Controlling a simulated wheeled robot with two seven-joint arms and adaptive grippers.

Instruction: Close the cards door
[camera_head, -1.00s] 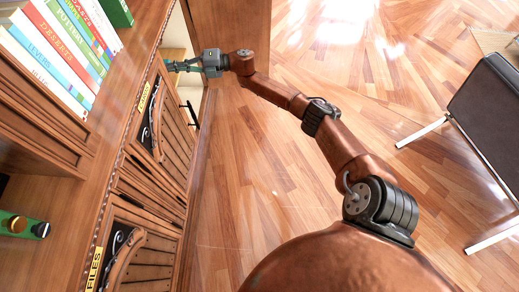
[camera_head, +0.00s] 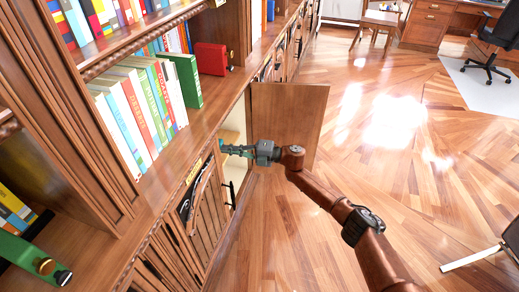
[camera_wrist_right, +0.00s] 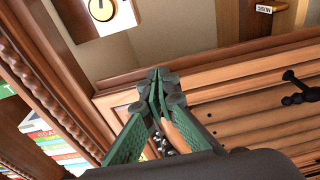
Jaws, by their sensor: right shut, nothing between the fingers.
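An open brown cabinet door (camera_head: 290,118) stands swung out from the bookcase in the head view, its plain inner face toward me. Any label on its front is hidden, so I cannot read whether it says cards. Beside it is the open compartment with a pale interior (camera_head: 239,120). My right gripper (camera_head: 224,149) is at this opening, on the near side of the open door. In the wrist view the right gripper's green fingers (camera_wrist_right: 157,84) are shut together and empty, close to the wooden cabinet edge. My left gripper is not in view.
A slatted door (camera_head: 208,218) with a black handle (camera_head: 232,195) is nearer to me, below a yellow label (camera_head: 193,172). Books (camera_head: 145,108) and a red box (camera_head: 210,58) stand above. The wooden floor (camera_head: 330,215) to the right is largely clear.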

